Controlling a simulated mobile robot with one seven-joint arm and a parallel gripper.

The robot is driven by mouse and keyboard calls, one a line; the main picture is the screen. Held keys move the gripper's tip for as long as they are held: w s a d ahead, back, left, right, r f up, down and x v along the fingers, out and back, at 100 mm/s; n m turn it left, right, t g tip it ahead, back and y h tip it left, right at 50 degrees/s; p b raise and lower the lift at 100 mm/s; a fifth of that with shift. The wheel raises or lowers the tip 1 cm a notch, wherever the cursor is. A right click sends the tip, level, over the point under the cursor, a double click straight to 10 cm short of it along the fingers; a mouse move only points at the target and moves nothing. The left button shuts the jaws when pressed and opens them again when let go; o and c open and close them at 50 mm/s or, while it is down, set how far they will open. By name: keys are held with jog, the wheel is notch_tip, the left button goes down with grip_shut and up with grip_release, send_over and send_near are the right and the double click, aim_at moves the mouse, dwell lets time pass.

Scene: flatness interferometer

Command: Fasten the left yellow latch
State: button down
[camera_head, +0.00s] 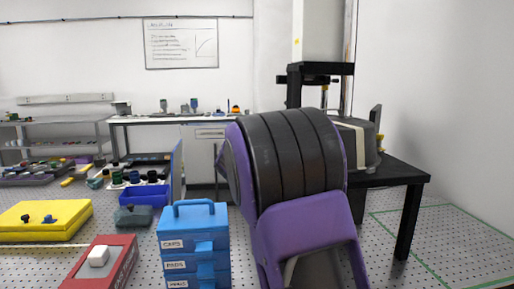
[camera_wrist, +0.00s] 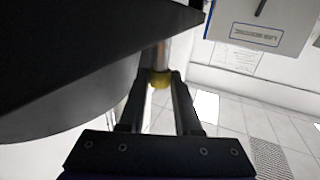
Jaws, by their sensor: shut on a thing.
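In the wrist view my gripper (camera_wrist: 160,76) has its two dark fingers closed in on a small yellow piece (camera_wrist: 160,82), which looks like a yellow latch. A shiny metal cylinder (camera_wrist: 157,56) rises just beyond it. Whether this is the left latch, and whether it is fastened, I cannot tell. In the head view my purple and black arm hides my gripper and the latch. Behind the arm, a dark grey instrument housing (camera_head: 369,150) with a pale strip stands on a black table (camera_head: 400,172), with a tall column unit (camera_head: 322,68) above.
A large dark overhang (camera_wrist: 80,50) fills the upper left of the wrist view, close to the fingers. In the head view, a blue drawer box (camera_head: 194,240), a red box (camera_head: 105,265) and a yellow case (camera_head: 45,220) stand at front left. Floor (camera_head: 450,245) right of the table is clear.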

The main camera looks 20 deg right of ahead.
dwell(0.4)
jog(key=c, duration=0.6)
grip_release()
jog(key=v, duration=1.7)
jog(key=shift+s+a, duration=0.1)
jog(key=shift+s, duration=0.2)
